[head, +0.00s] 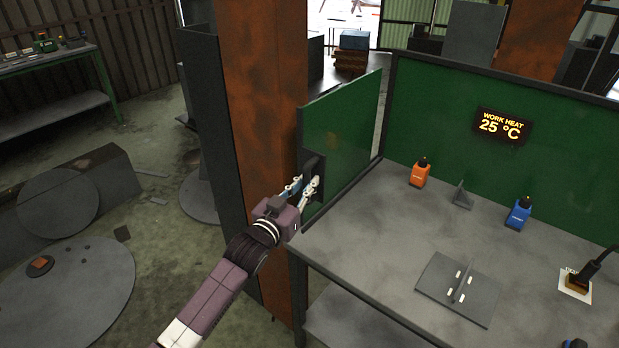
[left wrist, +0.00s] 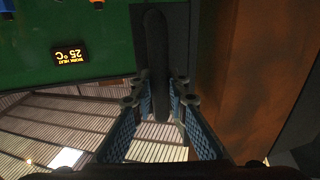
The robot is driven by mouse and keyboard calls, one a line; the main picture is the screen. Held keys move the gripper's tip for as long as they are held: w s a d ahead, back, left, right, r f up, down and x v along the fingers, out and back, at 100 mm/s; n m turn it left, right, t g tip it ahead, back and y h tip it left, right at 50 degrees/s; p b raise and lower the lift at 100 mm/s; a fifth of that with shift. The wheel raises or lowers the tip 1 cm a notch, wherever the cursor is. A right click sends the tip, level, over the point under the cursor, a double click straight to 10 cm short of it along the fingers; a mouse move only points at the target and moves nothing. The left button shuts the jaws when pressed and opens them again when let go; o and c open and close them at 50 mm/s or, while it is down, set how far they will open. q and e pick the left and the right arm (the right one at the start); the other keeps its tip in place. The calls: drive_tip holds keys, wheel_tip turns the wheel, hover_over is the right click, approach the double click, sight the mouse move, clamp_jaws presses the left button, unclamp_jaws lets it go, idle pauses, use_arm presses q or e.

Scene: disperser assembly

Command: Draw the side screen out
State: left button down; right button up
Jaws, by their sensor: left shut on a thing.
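The side screen (head: 345,133) is a green panel standing upright at the left end of the workbench, beside a rusty pillar. A dark handle (head: 314,170) is fixed to the screen's near edge. My left gripper (head: 309,184) is at this handle with its fingers closed on it. In the left wrist view the handle (left wrist: 155,60) runs down between the two fingers of the gripper (left wrist: 160,100). The fingers hide part of the handle in the head view. My right gripper is in neither view.
A green back screen (head: 440,110) shows a heat display.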

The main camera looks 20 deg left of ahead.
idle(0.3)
use_arm(q)
drive_tip(key=c, duration=1.9)
unclamp_jaws()
drive_tip(key=s, duration=0.4)
drive_tip(key=s+a, duration=0.1)
drive_tip(key=s, duration=0.2)
drive_tip(key=s+a, duration=0.1)
drive_tip(key=s, duration=0.3)
drive_tip(key=shift+s+a, duration=0.15)
drive_tip(key=shift+s, duration=0.2)
